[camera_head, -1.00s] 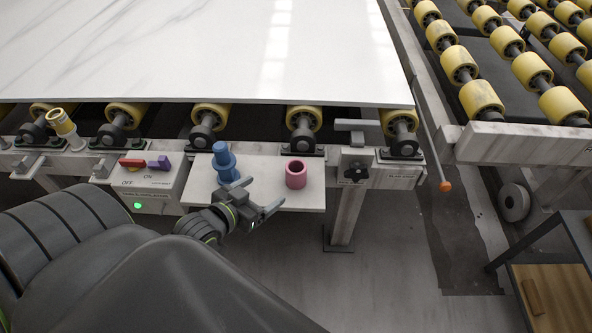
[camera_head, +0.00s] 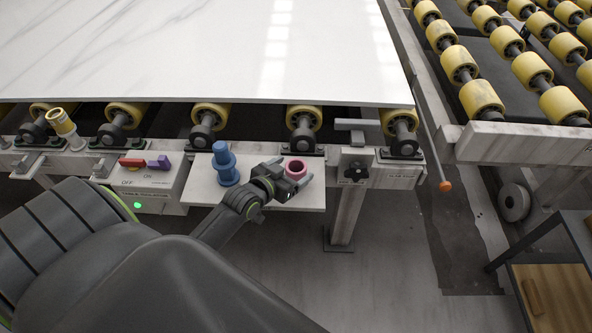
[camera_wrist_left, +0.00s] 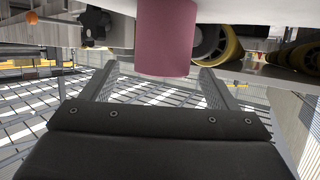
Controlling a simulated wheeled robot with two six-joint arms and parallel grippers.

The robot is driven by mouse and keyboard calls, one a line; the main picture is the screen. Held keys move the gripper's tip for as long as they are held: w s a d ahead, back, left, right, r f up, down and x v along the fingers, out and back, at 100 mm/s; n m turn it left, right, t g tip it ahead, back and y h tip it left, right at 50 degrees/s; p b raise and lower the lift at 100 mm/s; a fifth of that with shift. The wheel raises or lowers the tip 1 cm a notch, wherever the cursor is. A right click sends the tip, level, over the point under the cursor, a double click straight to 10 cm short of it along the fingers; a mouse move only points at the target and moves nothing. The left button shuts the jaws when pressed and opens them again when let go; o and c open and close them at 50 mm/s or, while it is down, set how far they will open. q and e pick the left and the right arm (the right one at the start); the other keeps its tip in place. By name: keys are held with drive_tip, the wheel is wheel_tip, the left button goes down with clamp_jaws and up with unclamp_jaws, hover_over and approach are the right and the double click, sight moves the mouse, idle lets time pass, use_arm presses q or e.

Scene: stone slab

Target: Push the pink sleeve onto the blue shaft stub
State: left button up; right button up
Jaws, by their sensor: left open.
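The pink sleeve (camera_head: 298,165) stands upright on the pale shelf (camera_head: 200,186), its lower front partly hidden by my left gripper. The blue shaft stub (camera_head: 226,172) stands upright on the same shelf, to the left of the sleeve and apart from it. My left gripper (camera_head: 291,172) is open at the sleeve, with a finger toward either side of it. In the left wrist view the sleeve (camera_wrist_left: 165,40) shows between and beyond the two open fingertips (camera_wrist_left: 157,70), with a gap at each side. My right gripper is not in view.
A white stone slab (camera_head: 190,50) lies on yellow rollers behind the shelf. A switch box (camera_head: 145,180) with red and purple levers is at the left. A black knob (camera_head: 354,173) is on the frame right of the shelf.

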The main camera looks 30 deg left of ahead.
sight(301, 163)
use_arm(q)
drive_tip(key=shift+x, duration=2.3)
drive_tip(key=shift+c, duration=0.3)
drive_tip(key=c, duration=1.1)
drive_tip(key=shift+o, duration=0.2)
drive_tip(key=shift+r, duration=0.1)
